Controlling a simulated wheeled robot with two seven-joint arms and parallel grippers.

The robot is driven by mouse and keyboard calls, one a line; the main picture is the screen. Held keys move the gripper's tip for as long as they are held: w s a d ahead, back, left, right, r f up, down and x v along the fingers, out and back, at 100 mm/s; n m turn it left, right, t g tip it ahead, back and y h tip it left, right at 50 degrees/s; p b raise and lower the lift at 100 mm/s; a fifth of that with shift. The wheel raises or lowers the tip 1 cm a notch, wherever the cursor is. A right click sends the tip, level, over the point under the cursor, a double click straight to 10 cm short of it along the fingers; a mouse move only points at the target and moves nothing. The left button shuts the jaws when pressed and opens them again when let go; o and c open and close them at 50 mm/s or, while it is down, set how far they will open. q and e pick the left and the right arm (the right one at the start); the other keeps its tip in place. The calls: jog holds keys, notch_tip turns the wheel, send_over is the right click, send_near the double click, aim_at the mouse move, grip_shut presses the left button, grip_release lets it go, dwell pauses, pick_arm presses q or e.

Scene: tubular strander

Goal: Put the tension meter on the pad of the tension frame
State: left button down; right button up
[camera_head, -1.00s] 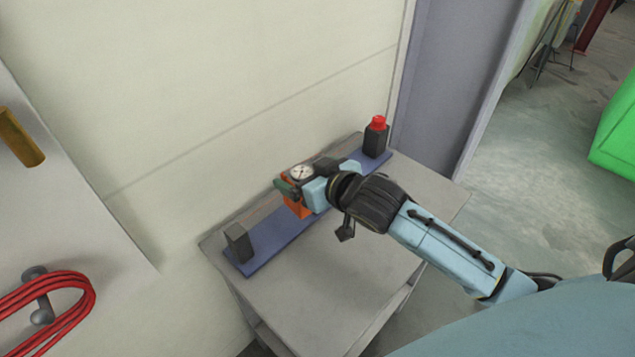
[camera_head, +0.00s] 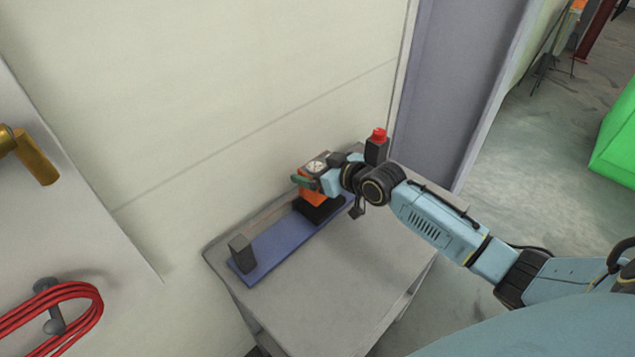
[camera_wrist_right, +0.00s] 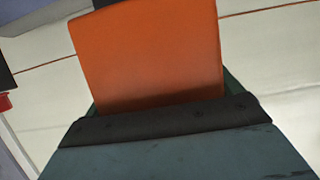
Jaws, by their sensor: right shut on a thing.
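The tension meter (camera_head: 312,195) is an orange block with a round white dial on top, in the head view. My right gripper (camera_head: 320,181) is shut on it; the orange body also fills the middle of the right wrist view (camera_wrist_right: 150,55). The tension frame (camera_head: 278,246) is a long blue plate with a grey post at its left end and a dark red-topped post at its right. Its black pad (camera_head: 322,211) shows just below the meter, partly hidden by it. I cannot tell whether meter and pad touch. My left gripper is out of view.
The frame lies on a grey table (camera_head: 330,280) against a pale wall. The red-topped post (camera_head: 376,147) stands close behind my right wrist. At left, a white panel carries a brass handle (camera_head: 36,160) and a red cable coil (camera_head: 60,310). The table's front is clear.

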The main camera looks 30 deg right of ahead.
jog(key=shift+f+b, duration=0.3)
jog(key=shift+f, duration=1.6)
jog(key=shift+f, duration=0.1)
jog(key=o, duration=1)
jog(key=shift+c, duration=0.2)
jog(key=shift+s, duration=0.1)
jog(key=p+v, duration=0.1)
jog(key=v, duration=1.1)
jog(key=shift+p, duration=0.35)
